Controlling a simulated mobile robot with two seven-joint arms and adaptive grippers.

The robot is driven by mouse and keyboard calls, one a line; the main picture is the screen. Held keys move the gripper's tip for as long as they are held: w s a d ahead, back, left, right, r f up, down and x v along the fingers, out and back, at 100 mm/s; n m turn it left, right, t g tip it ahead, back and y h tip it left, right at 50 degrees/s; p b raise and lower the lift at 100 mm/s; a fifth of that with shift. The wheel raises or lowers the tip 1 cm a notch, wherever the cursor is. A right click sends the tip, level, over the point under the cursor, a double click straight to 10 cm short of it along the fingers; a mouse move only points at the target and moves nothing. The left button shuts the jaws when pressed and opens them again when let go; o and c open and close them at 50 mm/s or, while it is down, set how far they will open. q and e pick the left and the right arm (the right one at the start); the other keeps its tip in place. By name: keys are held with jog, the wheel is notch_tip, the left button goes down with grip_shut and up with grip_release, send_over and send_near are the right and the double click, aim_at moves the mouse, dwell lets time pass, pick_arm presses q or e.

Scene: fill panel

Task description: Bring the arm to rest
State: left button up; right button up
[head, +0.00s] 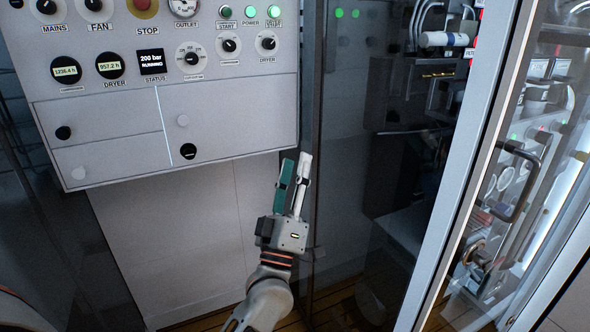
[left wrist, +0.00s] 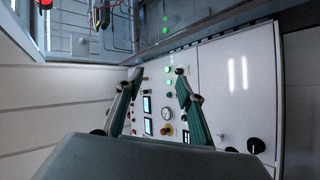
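My left gripper (head: 296,160) is raised in front of the lower right corner of the control panel (head: 225,90) in the head view. Its fingers point up and look close together from this side. In the left wrist view the fingers of my left gripper (left wrist: 157,74) stand apart with nothing between them, so it is open and empty. The panel's face (left wrist: 162,98) shows beyond the fingers there, with lit green lamps, a gauge and a red button. I cannot tell the gap between fingertips and panel. My right gripper is not in view.
The panel carries several knobs, a red stop button (head: 143,5) and displays. A dark glass front (head: 350,150) stands right of the gripper. Further right is a metal-framed glass door (head: 470,170) with a black handle (head: 520,180). Wooden floor shows below.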

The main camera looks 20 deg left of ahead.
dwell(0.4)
